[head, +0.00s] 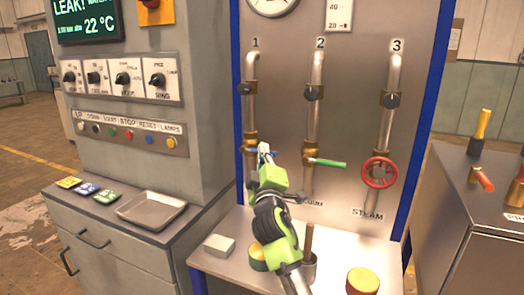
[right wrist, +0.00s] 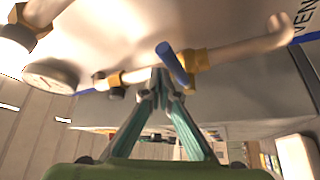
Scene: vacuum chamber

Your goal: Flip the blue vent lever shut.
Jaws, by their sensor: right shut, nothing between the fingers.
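The blue vent lever (right wrist: 172,64) sits at a brass valve on pipe 1. In the right wrist view it stands crosswise to the pipe (right wrist: 240,50). In the head view only a bit of blue (head: 246,152) shows beside my fingers; the rest is hidden. My right gripper (head: 265,150) is in front of the pipe 1 valve, shut and empty. In the right wrist view its fingertips (right wrist: 158,76) are close together just beside the lever; I cannot tell whether they touch it. My left gripper is not in view.
Pipe 2 has a green lever (head: 328,163) sticking out right, near my gripper. Pipe 3 has a red handwheel (head: 379,172). Below, the bench holds a pale block (head: 219,245) and a red-yellow round piece (head: 363,281). A metal tray (head: 151,208) lies on the left cabinet.

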